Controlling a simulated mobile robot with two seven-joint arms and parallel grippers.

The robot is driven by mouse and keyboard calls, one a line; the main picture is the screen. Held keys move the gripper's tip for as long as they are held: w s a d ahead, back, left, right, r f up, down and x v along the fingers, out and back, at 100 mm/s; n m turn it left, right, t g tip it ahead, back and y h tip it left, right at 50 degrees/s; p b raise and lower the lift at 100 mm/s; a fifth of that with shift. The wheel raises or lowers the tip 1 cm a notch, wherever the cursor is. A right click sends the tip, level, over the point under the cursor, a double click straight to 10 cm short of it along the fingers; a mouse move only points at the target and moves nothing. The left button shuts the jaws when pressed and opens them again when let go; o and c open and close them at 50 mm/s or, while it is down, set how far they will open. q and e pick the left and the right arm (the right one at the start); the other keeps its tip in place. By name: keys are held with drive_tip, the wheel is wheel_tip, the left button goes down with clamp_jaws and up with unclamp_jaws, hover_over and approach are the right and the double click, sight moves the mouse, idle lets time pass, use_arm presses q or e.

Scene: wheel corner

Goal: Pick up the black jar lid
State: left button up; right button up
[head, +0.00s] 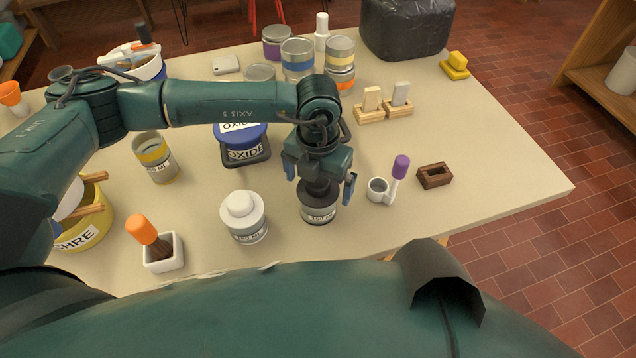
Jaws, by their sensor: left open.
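The black jar lid (318,191) sits on a small jar (319,214) with a white label, near the front edge of the table. My left gripper (320,183) points down right over this jar. Its blue-tipped fingers are spread, one to each side of the lid. It is open and holds nothing. The gripper's body hides part of the lid's top, and I cannot tell whether the fingers touch it. My right gripper is not in view.
A white-lidded jar (244,219) stands close left of the black-lidded jar. The table's right part is clear.

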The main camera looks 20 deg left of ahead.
use_arm(q)
drive_tip(key=shift+c, duration=0.2)
drive_tip(key=c, duration=1)
